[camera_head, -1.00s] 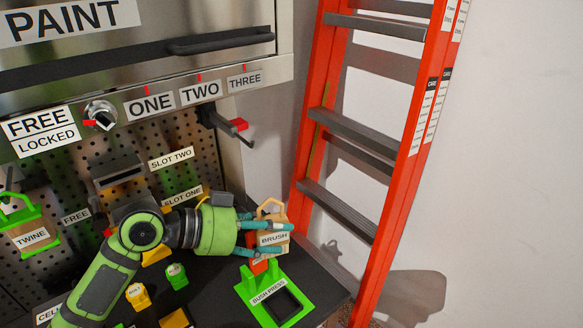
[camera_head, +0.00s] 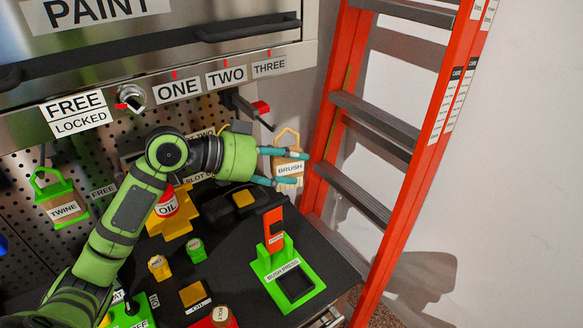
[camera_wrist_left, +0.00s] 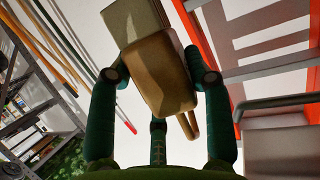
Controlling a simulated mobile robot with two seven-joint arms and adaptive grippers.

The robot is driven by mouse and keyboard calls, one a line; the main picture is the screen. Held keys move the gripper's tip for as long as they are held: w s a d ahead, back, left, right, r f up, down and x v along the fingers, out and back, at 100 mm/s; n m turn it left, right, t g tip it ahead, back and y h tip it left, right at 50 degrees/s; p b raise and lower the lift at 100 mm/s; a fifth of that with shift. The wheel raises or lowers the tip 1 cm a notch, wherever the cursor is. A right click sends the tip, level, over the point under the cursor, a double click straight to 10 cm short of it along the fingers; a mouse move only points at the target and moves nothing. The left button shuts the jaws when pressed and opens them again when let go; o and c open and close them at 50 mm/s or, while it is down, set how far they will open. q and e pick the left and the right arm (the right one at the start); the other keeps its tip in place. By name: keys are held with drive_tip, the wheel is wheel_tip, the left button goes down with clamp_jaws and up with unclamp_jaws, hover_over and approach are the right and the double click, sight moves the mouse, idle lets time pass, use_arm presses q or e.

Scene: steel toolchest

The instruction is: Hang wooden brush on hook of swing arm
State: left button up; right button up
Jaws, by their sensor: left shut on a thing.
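The wooden brush (camera_head: 290,170) has a BRUSH label and a tan loop on top. My left gripper (camera_head: 284,167) is shut on it, with teal fingers around its body, and holds it upright above the bench's right end. In the left wrist view the brush (camera_wrist_left: 160,72) sits between the fingers (camera_wrist_left: 158,90). The dark swing arm (camera_head: 240,104) juts from the chest's right side, with a red end piece (camera_head: 261,107) and a thin hook (camera_head: 266,123). The brush's loop is just below and right of the hook, seemingly apart from it; depth is hard to tell. My right gripper is out of view.
An orange ladder (camera_head: 340,105) stands close to the right of the brush. Below are a green bush press (camera_head: 267,270) with an orange upright (camera_head: 273,230) and an oil can (camera_head: 167,203). A green-handled twine holder (camera_head: 62,200) hangs at left.

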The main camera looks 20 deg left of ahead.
use_arm(q)
drive_tip(key=w+a+f+b, duration=0.1)
drive_tip(key=w+a+b, duration=0.1)
drive_tip(key=a, duration=0.3)
drive_tip(key=shift+w+a+f, duration=0.15)
drive_tip(key=shift+w+f, duration=0.2)
drive_tip(key=shift+w, duration=0.2)
idle(0.8)
drive_tip(key=o, duration=1.3)
drive_tip(key=shift+a, duration=0.1)
drive_tip(key=v, duration=0.7)
drive_tip(key=shift+s+a, duration=0.15)
drive_tip(key=shift+s, duration=0.05)
